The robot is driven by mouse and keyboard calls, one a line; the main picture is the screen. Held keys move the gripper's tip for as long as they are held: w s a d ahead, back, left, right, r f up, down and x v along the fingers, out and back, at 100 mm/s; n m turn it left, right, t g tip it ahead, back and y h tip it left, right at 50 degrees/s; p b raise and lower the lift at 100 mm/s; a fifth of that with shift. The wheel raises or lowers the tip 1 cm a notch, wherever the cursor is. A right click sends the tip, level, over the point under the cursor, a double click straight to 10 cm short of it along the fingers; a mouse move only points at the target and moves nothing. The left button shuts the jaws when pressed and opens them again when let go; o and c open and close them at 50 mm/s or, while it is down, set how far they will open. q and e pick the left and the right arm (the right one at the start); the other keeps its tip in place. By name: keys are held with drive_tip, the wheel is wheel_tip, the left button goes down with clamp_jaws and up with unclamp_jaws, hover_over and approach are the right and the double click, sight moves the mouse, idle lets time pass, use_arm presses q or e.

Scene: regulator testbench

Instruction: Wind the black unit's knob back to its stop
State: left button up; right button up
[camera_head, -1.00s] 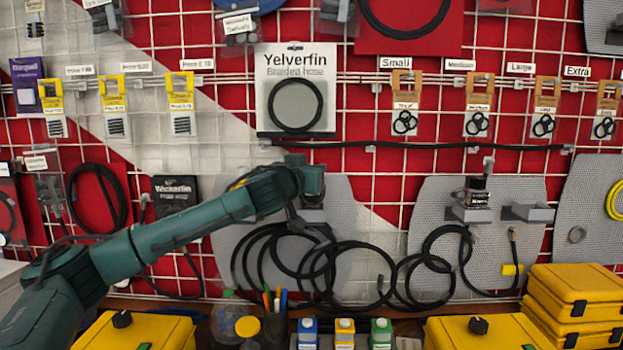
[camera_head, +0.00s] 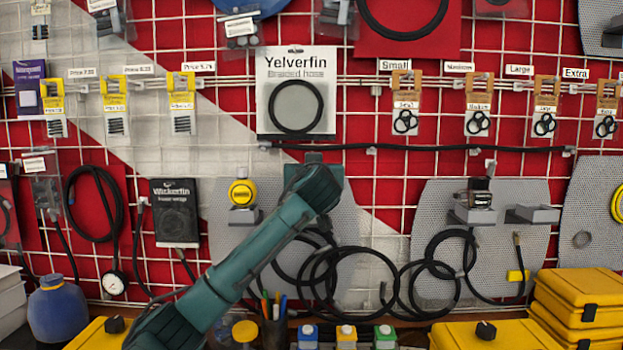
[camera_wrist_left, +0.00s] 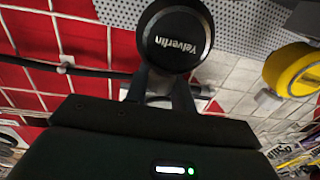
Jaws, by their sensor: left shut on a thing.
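A black round knob (camera_wrist_left: 176,36) with "Yelverfin" on its face shows in the left wrist view. My left gripper (camera_wrist_left: 163,78) is shut on it, with a finger on each side. In the head view my left arm reaches up from the bottom to the grey perforated panel (camera_head: 355,205). Its forearm and wrist hide the gripper, the knob and whatever body the knob belongs to. How far the knob is turned cannot be told. My right gripper is in neither current view.
A yellow round unit (camera_head: 243,193) sits on a bracket just left of my arm and shows close by in the wrist view (camera_wrist_left: 292,70). Another black unit (camera_head: 480,193) stands on a right-hand panel. Coiled black hoses (camera_head: 345,280) hang below. Yellow cases (camera_head: 575,300) stand lower right.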

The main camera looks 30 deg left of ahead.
use_arm(q)
drive_tip(key=n+g+y, duration=0.3)
drive_tip(key=shift+d, duration=0.15)
drive_tip(key=n+g+y, duration=0.2)
drive_tip(key=g, duration=0.1)
drive_tip(key=shift+r+n+g+y+p, duration=0.15)
drive_tip(key=shift+n+g+y+p, duration=0.65)
drive_tip(key=shift+g, duration=0.4)
drive_tip(key=shift+n+g, duration=0.5)
drive_tip(key=shift+g, duration=0.2)
use_arm(e)
drive_tip(key=shift+d+r, duration=0.25)
drive_tip(key=shift+r, duration=0.1)
use_arm(q)
drive_tip(key=shift+n+g+y+p, duration=0.3)
drive_tip(key=shift+n+g+p, duration=0.05)
drive_tip(key=shift+n+g, duration=0.15)
use_arm(e)
drive_tip(key=shift+s+f, duration=0.1)
drive_tip(key=shift+f, duration=0.1)
use_arm(q)
drive_tip(key=o, duration=1)
use_arm(e)
drive_tip(key=shift+d+r, duration=0.1)
drive_tip(key=shift+r, duration=0.05)
